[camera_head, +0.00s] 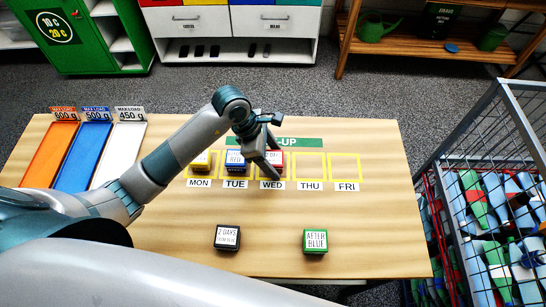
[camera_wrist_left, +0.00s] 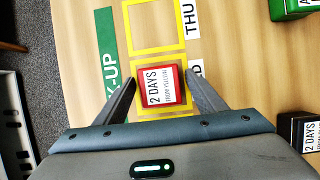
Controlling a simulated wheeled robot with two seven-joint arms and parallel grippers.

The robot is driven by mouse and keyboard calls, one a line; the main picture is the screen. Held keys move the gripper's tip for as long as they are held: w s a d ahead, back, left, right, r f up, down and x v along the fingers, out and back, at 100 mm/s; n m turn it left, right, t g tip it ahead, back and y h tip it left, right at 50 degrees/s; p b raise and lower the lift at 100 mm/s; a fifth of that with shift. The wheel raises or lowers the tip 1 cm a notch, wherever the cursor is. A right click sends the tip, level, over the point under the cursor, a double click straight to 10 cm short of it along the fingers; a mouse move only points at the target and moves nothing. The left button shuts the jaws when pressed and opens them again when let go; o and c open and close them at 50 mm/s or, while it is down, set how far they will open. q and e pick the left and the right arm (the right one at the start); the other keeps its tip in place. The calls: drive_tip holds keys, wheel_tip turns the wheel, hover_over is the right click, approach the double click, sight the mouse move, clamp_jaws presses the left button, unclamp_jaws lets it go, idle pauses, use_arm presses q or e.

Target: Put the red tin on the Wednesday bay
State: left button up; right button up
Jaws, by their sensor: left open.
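The red tin (camera_wrist_left: 151,86) has a white label reading "2 DAYS" above smaller print. It sits inside the yellow outline of the Wednesday bay (camera_wrist_left: 143,113) in the left wrist view. In the head view the red tin (camera_head: 277,157) shows above the WED label, partly hidden by my left gripper. My left gripper (camera_head: 272,162) is open. In the left wrist view its fingers stand on either side of the red tin, with visible gaps between them and it. My right gripper is not in view.
A yellow tin (camera_head: 200,163) is on MON and a blue tin (camera_head: 235,160) on TUE, close left of the gripper. THU and FRI are empty. A black tin (camera_head: 227,237) and a green tin (camera_head: 315,241) stand near the front. Coloured trays (camera_head: 88,150) lie left; a wire cage (camera_head: 490,190) stands right.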

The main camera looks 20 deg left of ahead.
use_arm(q)
drive_tip(key=shift+a+r, duration=0.1)
drive_tip(key=shift+r, duration=0.1)
drive_tip(key=b+v, duration=0.4)
drive_tip(key=v, duration=0.7)
drive_tip(key=shift+r, duration=0.3)
